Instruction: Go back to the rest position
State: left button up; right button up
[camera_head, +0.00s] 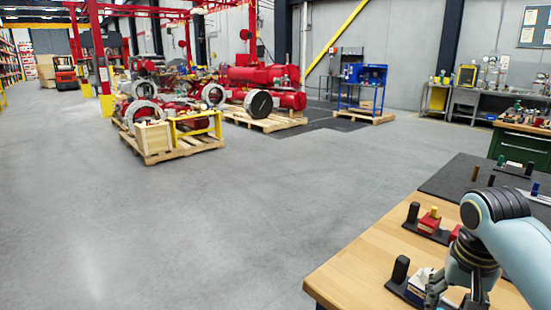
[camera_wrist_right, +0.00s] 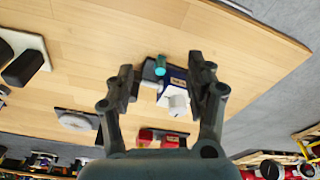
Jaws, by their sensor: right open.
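My right arm comes in from the right edge in the head view, bent over the wooden workbench (camera_head: 345,280). Its gripper (camera_head: 457,298) points down at the bench's front right, partly cut off by the frame's lower edge. In the right wrist view the gripper (camera_wrist_right: 163,82) is open, its two fingers wide apart. A dark blue and white block (camera_wrist_right: 178,76) with a teal knob and a white cylinder shows between the fingers. It does not appear gripped; how far below the fingertips it lies I cannot tell. My left gripper is in neither view.
Black stands with upright posts (camera_head: 399,270) and a red block with a yellow top (camera_head: 430,221) stand on the bench near my right arm. A black mat (camera_head: 455,175) covers its far part. A pallet with valve parts (camera_head: 170,150) stands across open grey floor (camera_head: 200,230).

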jog(key=s+a+r+n+t, duration=0.1)
jog(key=s+a+r+n, duration=0.1)
jog(key=s, duration=0.6)
jog(key=s+a+r+n+t, duration=0.1)
jog(key=s+a+n, duration=0.15)
jog(key=s, duration=0.45)
jog(key=s+a+r+n, duration=0.1)
jog(key=s+r+n, duration=0.1)
jog(key=s, duration=0.6)
notch_tip(320, 180, down, 36)
jog(key=s+d+g+b, duration=0.1)
jog(key=s+d+b, duration=0.15)
jog(key=b, duration=0.75)
jog(key=s+f+b, duration=0.4)
jog(key=s+f, duration=0.5)
jog(key=f, duration=0.3)
jog(key=s+d+f+g+b, duration=0.1)
jog(key=s+f+b, duration=0.3)
jog(key=s+f, duration=0.5)
notch_tip(320, 180, down, 4)
jog(key=shift+s+r, duration=0.15)
jog(key=shift+r, duration=0.05)
jog(key=shift+d+g, duration=0.1)
jog(key=shift+g, duration=0.2)
